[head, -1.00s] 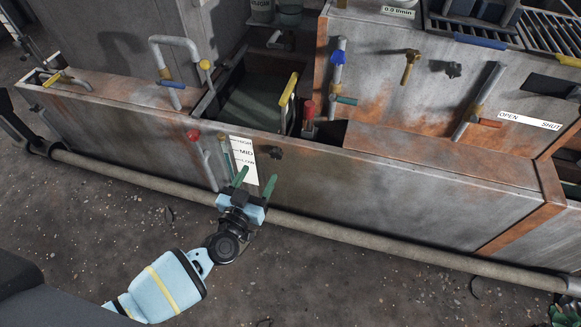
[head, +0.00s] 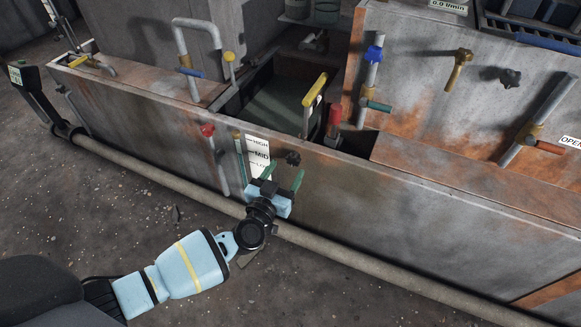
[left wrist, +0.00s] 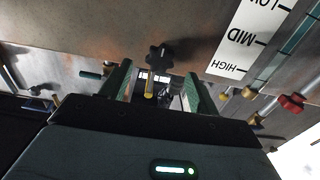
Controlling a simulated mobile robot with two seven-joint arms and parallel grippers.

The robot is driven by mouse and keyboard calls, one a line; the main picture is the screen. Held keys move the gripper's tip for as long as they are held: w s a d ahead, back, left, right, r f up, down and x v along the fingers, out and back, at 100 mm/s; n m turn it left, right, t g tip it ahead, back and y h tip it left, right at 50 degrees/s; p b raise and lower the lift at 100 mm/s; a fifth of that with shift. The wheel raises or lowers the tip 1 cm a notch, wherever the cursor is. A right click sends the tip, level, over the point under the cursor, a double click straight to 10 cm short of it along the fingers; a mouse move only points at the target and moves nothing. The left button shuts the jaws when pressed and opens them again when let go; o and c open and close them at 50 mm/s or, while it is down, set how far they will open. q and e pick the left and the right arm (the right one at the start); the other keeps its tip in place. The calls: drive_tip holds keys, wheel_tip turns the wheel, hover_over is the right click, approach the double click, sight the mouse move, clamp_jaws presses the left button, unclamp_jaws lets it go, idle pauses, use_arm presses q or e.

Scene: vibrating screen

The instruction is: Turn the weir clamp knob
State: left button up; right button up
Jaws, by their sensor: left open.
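A small black star-shaped knob (head: 292,158) sits on the front of the long grey, rusty panel, just right of the HIGH/MID/LOW label (head: 258,153). I take it for the weir clamp knob. My left gripper (head: 283,176) is open, its green fingers pointing up towards the panel just below the knob. In the left wrist view the knob (left wrist: 158,57) lies beyond and roughly between the two open fingertips (left wrist: 160,85), with nothing held. The gap to the knob is hard to judge. My right gripper does not show.
A red-knobbed pipe (head: 208,131) stands left of the label. A second black knob (head: 511,77) and a brass tap (head: 459,68) are on the upper right panel. A long pipe (head: 350,258) runs along the panel's foot. The floor in front is mostly clear.

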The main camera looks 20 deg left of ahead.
sight(292, 161)
use_arm(q)
drive_tip(key=shift+w+f+b, duration=0.1)
drive_tip(key=shift+w+b, duration=0.3)
drive_tip(key=shift+w, duration=0.75)
drive_tip(key=shift+w+d, duration=0.1)
drive_tip(key=shift+w, duration=0.35)
drive_tip(key=shift+c, duration=0.7)
drive_tip(key=c, duration=0.8)
